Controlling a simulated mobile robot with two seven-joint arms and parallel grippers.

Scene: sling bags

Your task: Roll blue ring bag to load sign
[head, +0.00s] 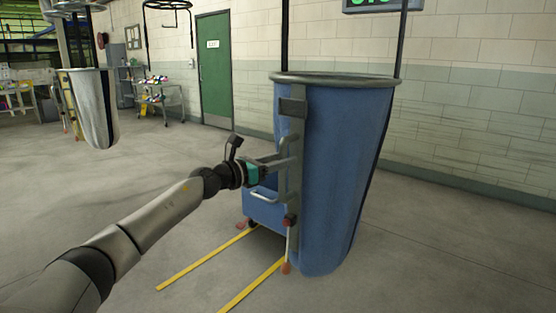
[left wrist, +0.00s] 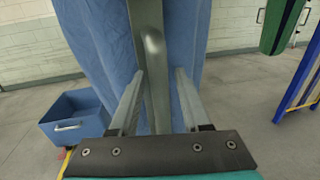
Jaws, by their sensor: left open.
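The blue ring bag (head: 345,170) hangs tall in the middle of the head view, with a grey ring at its top and dark straps going up. A grey upright bar (head: 296,125) stands along its left side. My left gripper (head: 288,152) is at this bar. In the left wrist view the open fingers (left wrist: 158,95) are on either side of the grey bar (left wrist: 145,25), with the blue bag (left wrist: 95,35) behind. I cannot tell whether they touch the bar. A green lit sign (head: 370,3) is cut off at the top edge. My right gripper is not in view.
A blue bin (head: 266,214) with a handle sits low beside the bag. Yellow floor lines (head: 207,258) run towards it. A white bag (head: 92,105) hangs at left. A cart (head: 165,100) and green door (head: 215,70) are behind. The floor at right is clear.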

